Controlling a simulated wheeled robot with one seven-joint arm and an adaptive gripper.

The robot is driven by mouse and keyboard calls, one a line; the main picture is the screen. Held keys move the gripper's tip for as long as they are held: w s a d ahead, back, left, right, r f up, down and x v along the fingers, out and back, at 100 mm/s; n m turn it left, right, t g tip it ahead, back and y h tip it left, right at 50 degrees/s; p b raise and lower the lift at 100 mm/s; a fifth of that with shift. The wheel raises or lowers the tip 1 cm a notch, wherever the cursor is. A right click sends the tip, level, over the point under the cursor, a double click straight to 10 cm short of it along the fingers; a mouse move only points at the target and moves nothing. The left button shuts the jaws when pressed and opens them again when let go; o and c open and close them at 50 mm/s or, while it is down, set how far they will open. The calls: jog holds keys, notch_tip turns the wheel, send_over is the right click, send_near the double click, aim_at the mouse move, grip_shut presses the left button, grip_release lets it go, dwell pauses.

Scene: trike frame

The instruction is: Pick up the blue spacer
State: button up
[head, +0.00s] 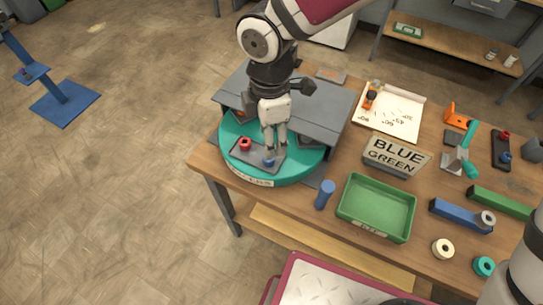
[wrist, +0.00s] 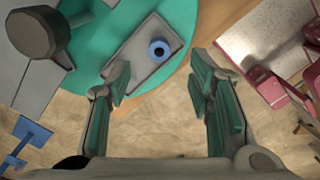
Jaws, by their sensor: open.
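The blue spacer (wrist: 158,49) is a small ring with a dark hole. It sits near one end of a grey tray (wrist: 125,58) on the teal round turntable (wrist: 207,22). In the head view the spacer (head: 268,162) shows just below my fingertips. My gripper (head: 272,150) is open and points down over the tray. In the wrist view the fingers (wrist: 160,85) are spread, with the spacer ahead of the gap between them and nothing held. A red spacer (head: 245,144) stands at the left end of the same tray.
A grey raised platform (head: 325,105) stands over the turntable's back.

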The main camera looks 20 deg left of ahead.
jog(key=shift+a+f, duration=0.1)
jog(key=shift+f, duration=3.6)
jog(key=c, duration=0.9)
